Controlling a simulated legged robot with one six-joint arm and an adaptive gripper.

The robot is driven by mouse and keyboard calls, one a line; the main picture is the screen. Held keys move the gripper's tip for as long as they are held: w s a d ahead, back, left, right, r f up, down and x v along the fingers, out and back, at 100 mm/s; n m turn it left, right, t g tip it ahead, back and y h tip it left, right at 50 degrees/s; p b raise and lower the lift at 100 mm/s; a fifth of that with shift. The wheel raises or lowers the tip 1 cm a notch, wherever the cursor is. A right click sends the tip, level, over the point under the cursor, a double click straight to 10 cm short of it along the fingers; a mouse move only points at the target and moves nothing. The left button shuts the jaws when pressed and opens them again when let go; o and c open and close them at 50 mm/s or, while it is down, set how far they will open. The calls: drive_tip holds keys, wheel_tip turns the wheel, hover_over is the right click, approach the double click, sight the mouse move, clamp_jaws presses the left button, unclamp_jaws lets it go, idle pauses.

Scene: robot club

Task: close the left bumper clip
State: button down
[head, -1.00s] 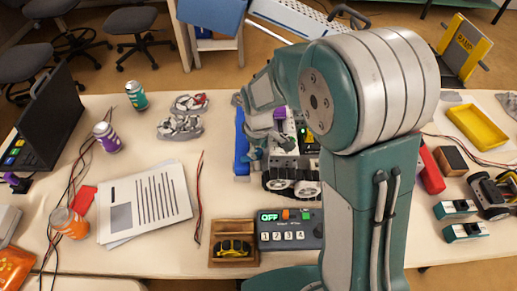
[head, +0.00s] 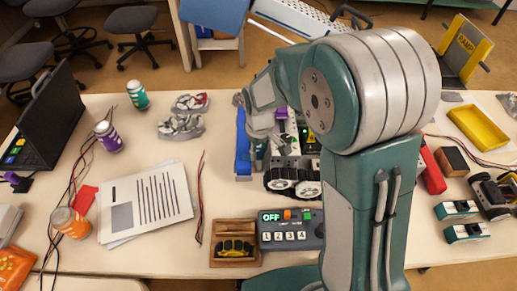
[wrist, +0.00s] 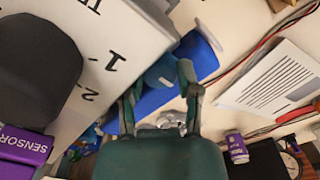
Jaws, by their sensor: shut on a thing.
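The white toy rover (head: 292,176) stands on the table, partly hidden by my arm. A blue bumper (head: 242,150) runs along its left side. In the wrist view the blue bumper (wrist: 150,100) lies behind and between my fingers, beside the rover's white panel (wrist: 125,45) marked 1 and 2. My gripper (head: 257,160) is at the bumper, pointing down. In the wrist view my gripper (wrist: 160,85) has its fingers on either side of a small teal-blue piece (wrist: 162,72), apparently the left bumper clip. The clip's exact position is mostly hidden.
A purple sensor block (wrist: 22,145) is on the rover. A control box (head: 290,232) reading OFF and a wooden tray (head: 234,260) stand in front. Papers (head: 146,205) and a cable (head: 200,195) lie left. Shoe-like grey parts (head: 182,127) and cans stand farther left.

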sight(259, 150)
drive_tip(key=shift+f, duration=0.1)
drive_tip(key=c, duration=0.6)
unclamp_jaws()
wheel_tip(259, 150, up, 12)
drive_tip(key=shift+w, duration=0.1)
drive_tip(key=s+d+r+m+t, duration=0.2)
drive_tip(key=s+d, duration=0.2)
drive_tip(key=s, duration=0.2)
drive_tip(key=s+d+r+m+t, duration=0.1)
drive_tip(key=s+d+r+m, duration=0.2)
drive_tip(key=s, duration=0.4)
drive_tip(key=s+d+r+m+t, duration=0.2)
drive_tip(key=s+d+r+m, duration=0.1)
drive_tip(key=s+d, duration=0.2)
drive_tip(key=shift+s+d+r+t, duration=0.1)
drive_tip(key=shift+s+r+t, duration=0.2)
drive_tip(key=shift+s, duration=0.4)
